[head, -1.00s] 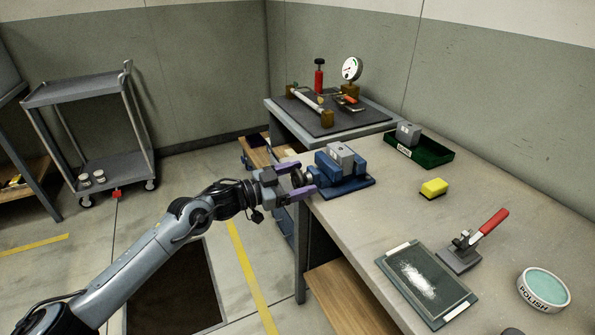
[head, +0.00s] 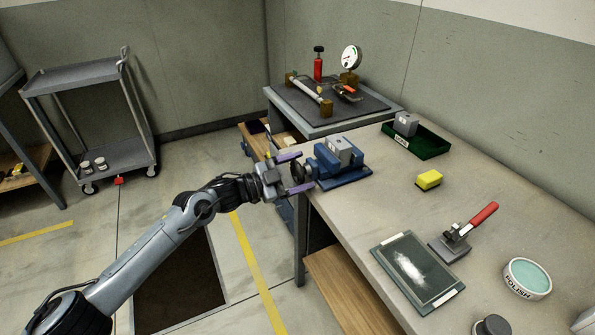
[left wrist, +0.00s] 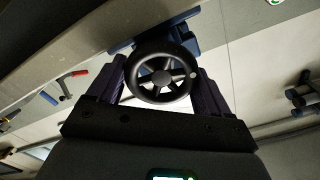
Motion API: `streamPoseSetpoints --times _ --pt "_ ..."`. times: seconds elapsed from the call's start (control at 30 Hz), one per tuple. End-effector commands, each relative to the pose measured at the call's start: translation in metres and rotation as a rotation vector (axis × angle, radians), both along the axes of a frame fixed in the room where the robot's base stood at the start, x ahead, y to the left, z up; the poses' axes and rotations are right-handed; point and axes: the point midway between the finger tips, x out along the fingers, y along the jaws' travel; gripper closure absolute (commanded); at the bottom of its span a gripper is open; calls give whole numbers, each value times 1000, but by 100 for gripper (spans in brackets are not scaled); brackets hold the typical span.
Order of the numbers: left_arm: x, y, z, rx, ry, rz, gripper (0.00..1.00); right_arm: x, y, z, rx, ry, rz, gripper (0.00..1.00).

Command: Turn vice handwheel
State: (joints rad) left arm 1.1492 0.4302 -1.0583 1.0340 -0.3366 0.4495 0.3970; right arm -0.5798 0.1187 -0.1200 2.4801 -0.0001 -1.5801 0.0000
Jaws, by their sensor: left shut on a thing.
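The blue vice (head: 343,172) sits at the near-left corner of the workbench with a grey block (head: 338,150) in its jaws. Its dark handwheel (head: 299,172) faces left, toward my arm. My left gripper (head: 294,173) has its purple fingers on either side of the handwheel and is shut on it. In the left wrist view the black spoked handwheel (left wrist: 162,76) lies between the two fingers (left wrist: 162,88), with a small pale knob on its right side. My right gripper is not in view.
On the bench stand a green tray (head: 420,142) with a grey block, a yellow sponge (head: 429,179), a red-handled clamp (head: 465,235), a dark plate (head: 417,270) and a polish tin (head: 526,278). A side table (head: 330,110) holds a gauge and rods.

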Motion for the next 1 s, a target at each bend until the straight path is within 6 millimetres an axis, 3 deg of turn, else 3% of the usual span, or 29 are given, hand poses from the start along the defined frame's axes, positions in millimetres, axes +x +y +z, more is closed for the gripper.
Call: streamPoseSetpoints --times 0.17,0.2,0.3,0.67,1.0 --pt "-1 -1 -1 0 2 -2 51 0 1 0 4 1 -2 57" --pt "-1 -1 -1 0 3 -2 15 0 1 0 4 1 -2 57" --pt "-1 -1 -1 0 2 -2 0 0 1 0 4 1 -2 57" --pt "-3 6 0 0 3 1 0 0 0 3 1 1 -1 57" --pt "-30 51 2 1 3 0 0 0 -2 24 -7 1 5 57"
